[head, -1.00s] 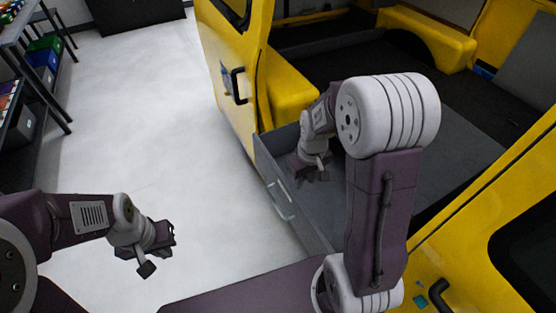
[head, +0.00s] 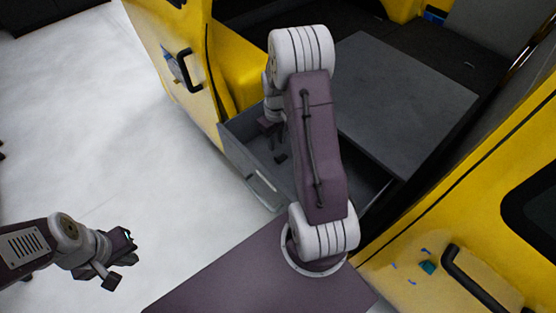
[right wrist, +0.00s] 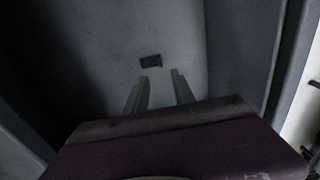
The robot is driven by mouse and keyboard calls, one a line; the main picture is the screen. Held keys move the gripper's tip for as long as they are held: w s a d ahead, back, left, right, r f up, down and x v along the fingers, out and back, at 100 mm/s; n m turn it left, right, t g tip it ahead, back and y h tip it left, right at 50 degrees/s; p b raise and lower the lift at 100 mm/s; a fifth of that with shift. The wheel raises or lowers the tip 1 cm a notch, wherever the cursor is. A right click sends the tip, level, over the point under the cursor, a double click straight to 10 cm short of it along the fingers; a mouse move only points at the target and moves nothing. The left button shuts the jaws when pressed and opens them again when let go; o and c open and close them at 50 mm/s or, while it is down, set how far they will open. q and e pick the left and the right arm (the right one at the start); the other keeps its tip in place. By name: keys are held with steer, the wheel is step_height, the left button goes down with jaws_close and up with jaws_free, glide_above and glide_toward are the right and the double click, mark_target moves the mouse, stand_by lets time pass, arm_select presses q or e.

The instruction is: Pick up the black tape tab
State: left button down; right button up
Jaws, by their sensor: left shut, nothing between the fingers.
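The black tape tab (right wrist: 150,61) is a small dark rectangle lying on the grey floor of the open drawer, seen in the right wrist view. My right gripper (right wrist: 160,76) is open and empty, with its two fingertips just short of the tab and apart from it. In the head view my right gripper (head: 271,127) is inside the drawer (head: 262,184), partly hidden by my own arm. A small dark piece shows just below it there; I cannot tell whether it is the tab. My left gripper (head: 128,257) is shut and empty over the pale floor, far from the drawer.
The drawer's walls stand close around my right gripper. A grey panel (head: 405,100) lies to the right of it. The yellow van's open door (head: 165,60) is at the left, and another yellow door (head: 470,225) is at the right. The pale floor (head: 90,120) is clear.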

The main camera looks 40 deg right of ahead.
glide_above(277, 159)
steer(key=shift+w+d+f+b, duration=0.1)
steer(key=shift+w+f+b, duration=0.05)
steer(key=shift+f, duration=0.9)
steer(key=shift+w+d+f+b, duration=0.1)
steer(key=shift+w+f+b, duration=0.05)
steer(key=shift+f, duration=0.9)
steer(key=f, duration=0.4)
steer(key=shift+s+a+f+b, duration=0.1)
steer(key=shift+s+a+b, duration=0.05)
steer(key=shift+s+b, duration=0.15)
steer(key=shift+w+f, duration=0.15)
steer(key=shift+f, duration=0.2)
jaws_close()
